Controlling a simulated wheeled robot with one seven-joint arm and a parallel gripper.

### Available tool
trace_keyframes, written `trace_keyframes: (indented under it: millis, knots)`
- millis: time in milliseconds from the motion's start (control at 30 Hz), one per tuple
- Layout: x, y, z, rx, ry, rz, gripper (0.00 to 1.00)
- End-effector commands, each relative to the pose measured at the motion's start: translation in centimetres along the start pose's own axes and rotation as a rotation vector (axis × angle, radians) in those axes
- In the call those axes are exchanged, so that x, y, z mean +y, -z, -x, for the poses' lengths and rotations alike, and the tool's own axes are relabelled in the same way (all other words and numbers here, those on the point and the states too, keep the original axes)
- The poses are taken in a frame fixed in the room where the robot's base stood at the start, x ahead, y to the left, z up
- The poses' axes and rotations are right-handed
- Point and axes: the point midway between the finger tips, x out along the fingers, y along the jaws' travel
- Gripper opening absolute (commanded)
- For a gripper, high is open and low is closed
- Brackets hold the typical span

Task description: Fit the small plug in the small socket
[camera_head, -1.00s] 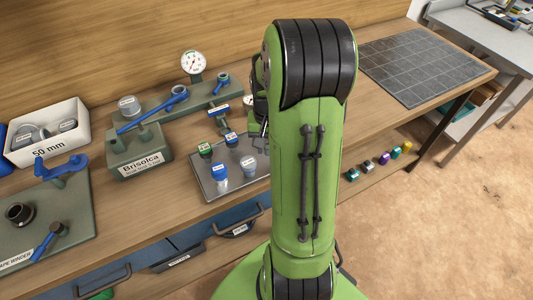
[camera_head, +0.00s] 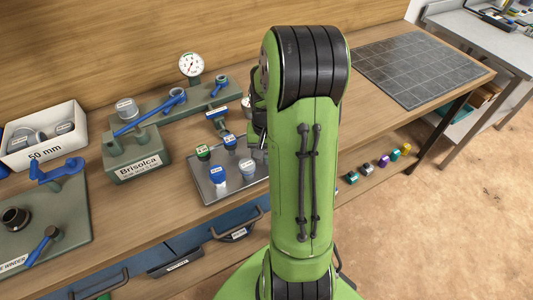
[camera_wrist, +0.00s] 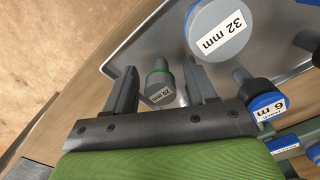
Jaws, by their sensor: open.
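In the wrist view, my gripper (camera_wrist: 160,88) is open, with one finger on each side of a slim grey plug with a green ring (camera_wrist: 160,84). Its label seems to read 20 mm. I cannot tell whether the fingers touch it. In the head view, several plugs stand on the metal tray (camera_head: 213,193), including a green-ringed one (camera_head: 203,152). My arm hides most of the gripper there. Blue-ended fittings (camera_head: 222,80) are on the green manifold behind; I cannot tell which is the small socket.
A green Brisolca block (camera_head: 139,163) stands left of the tray. A white 50 mm bin (camera_head: 45,150) and a green fixture plate (camera_head: 75,230) are farther left. A gauge (camera_head: 191,66) rises behind. The dark grid mat (camera_head: 412,68) at right is clear.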

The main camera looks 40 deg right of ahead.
Motion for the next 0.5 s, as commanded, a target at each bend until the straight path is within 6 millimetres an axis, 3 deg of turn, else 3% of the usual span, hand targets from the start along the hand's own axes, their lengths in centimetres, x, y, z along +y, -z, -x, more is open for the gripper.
trace_keyframes:
  millis: [300, 500]
  knots:
    - [0.0, 0.1, 7.9, 0.008, 0.001, 0.0, 0.56]
    - [0.0, 0.1, 11.6, 0.003, 0.0, 0.0, 0.56]
